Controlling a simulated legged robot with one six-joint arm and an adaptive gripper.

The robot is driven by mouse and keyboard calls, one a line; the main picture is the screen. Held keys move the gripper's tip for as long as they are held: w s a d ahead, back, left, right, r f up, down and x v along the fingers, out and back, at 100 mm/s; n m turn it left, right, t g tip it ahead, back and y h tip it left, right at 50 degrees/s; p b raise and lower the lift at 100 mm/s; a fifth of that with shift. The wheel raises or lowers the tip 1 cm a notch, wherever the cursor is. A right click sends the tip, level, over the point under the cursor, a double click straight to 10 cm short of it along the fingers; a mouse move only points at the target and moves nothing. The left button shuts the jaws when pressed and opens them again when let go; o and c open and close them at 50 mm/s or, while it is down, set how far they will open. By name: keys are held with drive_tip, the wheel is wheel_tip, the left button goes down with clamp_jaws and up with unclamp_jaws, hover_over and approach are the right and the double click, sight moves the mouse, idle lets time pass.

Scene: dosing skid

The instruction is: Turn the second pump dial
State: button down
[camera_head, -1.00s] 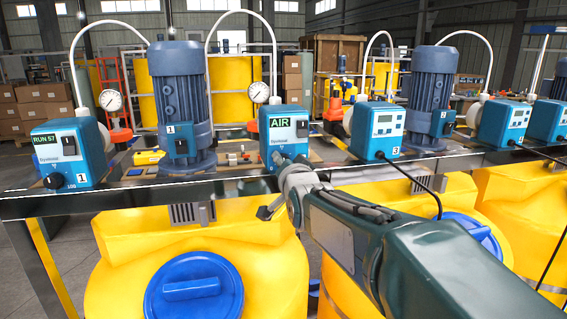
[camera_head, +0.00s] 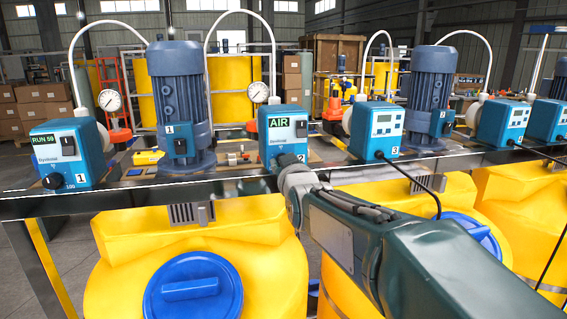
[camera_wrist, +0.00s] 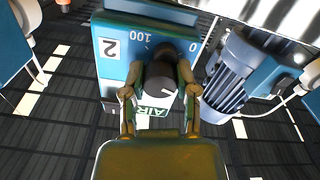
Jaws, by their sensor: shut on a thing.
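The second pump (camera_head: 284,128) is a teal box with a lit green AIR display, on the rail right of the first motor. In the wrist view its face (camera_wrist: 112,72) shows upside down, with a 2 label and a scale marked 0 and 100. Its black dial (camera_wrist: 160,72) has a white pointer mark and sits between the fingers of my gripper (camera_wrist: 160,90), which is shut on it. In the head view my wrist hides the dial and the fingers.
Pump 1 (camera_head: 68,153) stands left and pump 3 (camera_head: 377,130) right on the metal rail (camera_head: 125,195). Blue motors (camera_head: 180,95) stand between pumps. Yellow tanks (camera_head: 120,255) with blue lids (camera_head: 193,288) sit below. A black cable (camera_head: 425,187) hangs from pump 3 near my arm.

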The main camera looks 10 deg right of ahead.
drive_tip(key=n, duration=0.6)
drive_tip(key=shift+n, duration=0.3)
drive_tip(key=n, duration=0.6)
drive_tip(key=shift+f, duration=0.1)
idle(0.3)
drive_tip(key=shift+c, duration=1.9)
unclamp_jaws()
drive_tip(key=shift+a, duration=0.2)
